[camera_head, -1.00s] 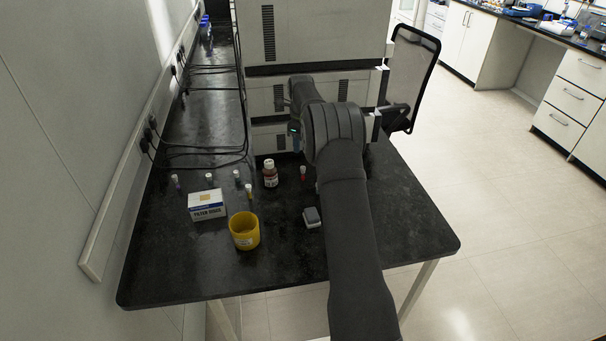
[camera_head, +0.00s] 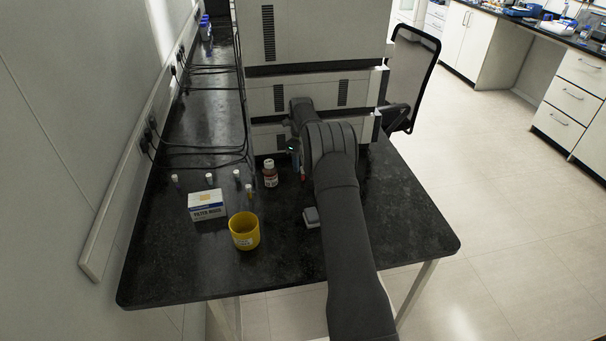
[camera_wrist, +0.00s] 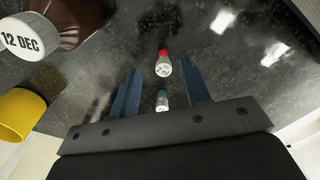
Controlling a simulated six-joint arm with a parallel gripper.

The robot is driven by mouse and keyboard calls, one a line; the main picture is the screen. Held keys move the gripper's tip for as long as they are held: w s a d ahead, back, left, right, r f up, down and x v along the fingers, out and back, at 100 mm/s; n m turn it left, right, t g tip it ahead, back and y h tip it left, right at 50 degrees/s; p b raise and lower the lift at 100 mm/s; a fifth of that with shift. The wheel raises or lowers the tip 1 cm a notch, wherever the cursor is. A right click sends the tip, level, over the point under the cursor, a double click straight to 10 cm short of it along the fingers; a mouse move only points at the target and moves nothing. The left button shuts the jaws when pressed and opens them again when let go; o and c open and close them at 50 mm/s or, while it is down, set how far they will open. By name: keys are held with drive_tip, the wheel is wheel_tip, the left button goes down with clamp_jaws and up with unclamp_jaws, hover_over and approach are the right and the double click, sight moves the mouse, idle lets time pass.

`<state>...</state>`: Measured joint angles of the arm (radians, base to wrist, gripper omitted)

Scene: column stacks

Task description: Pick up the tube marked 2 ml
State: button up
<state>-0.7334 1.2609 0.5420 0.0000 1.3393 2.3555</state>
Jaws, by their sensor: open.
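In the wrist view a tube with a red body and pale cap (camera_wrist: 163,66) stands on the dark bench, with small print on its cap that I cannot read for certain. My gripper (camera_wrist: 160,68) is open, its two blue fingers on either side of that tube in the picture. A second small tube with a grey-white cap (camera_wrist: 162,100) shows between the fingers, closer to the palm; its print is unreadable. In the head view my gripper (camera_head: 294,157) is near the red tube (camera_head: 303,178), which my arm partly hides.
A brown bottle (camera_head: 270,175) stands left of my gripper, its cap (camera_wrist: 35,36) reading 12 DEC. A yellow cup (camera_head: 244,232), a filter box (camera_head: 206,206), a small grey item (camera_head: 311,217) and several other tubes (camera_head: 237,176) stand nearby. Stacked white equipment (camera_head: 310,95) rises behind.

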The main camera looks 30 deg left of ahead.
drive_tip(key=f, duration=0.5)
drive_tip(key=shift+w+d+f, duration=0.15)
drive_tip(key=shift+d+f, duration=0.15)
drive_tip(key=shift+d, duration=0.05)
clamp_jaws()
